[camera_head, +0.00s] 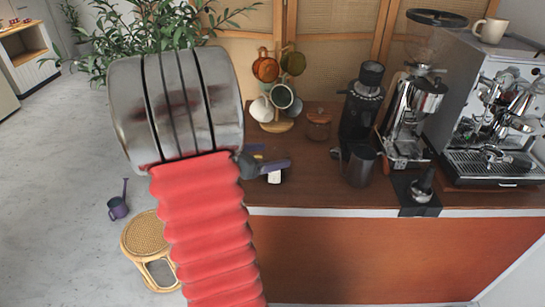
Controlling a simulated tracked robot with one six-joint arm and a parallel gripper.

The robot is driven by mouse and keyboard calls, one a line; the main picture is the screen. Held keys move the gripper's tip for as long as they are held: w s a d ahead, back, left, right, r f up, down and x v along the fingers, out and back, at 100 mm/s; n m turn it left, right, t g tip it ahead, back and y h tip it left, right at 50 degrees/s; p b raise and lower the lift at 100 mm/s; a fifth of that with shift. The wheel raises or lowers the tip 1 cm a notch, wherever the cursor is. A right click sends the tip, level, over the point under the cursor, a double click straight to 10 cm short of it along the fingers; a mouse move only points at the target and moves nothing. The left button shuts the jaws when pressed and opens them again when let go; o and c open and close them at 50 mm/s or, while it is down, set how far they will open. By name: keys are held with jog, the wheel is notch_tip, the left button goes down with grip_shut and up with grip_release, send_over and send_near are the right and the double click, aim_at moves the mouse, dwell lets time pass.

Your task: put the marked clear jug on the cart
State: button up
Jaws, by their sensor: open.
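I cannot make out the marked clear jug in this view; my own arm covers part of the scene. The cart (330,212) has a dark brown top with a pale edge and an orange-brown front. My gripper (272,163) shows small and dark purple-grey, just right of my red arm, over the left end of the cart top. Its jaws are open and I see no jug between them. A small white piece shows just below the jaws; I cannot tell what it is.
A mug tree (279,126), a lidded jar (318,125), a grinder (361,105) and an espresso machine (500,110) stand on the cart. A dark cup (361,166) is near its front. A rattan stool (146,233) and purple watering can (118,207) are on the floor.

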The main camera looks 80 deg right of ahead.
jog(key=v, duration=1)
dwell(0.7)
jog(key=w+a+r+m+t+y, duration=0.1)
jog(key=w+a+m+t+y, duration=0.2)
jog(key=a, duration=1.2)
jog(key=w+a+r+m+t+y, duration=0.2)
jog(key=w+a+m+t+y, duration=0.2)
jog(key=a, duration=1.1)
jog(key=w+a+r+m+t+y, duration=0.1)
jog(key=w+a+m+t+y, duration=0.3)
jog(key=a, duration=1.1)
jog(key=shift+w+a+r+m+t, duration=0.2)
jog(key=shift+w+a+m+t, duration=0.1)
jog(key=shift+t, duration=0.6)
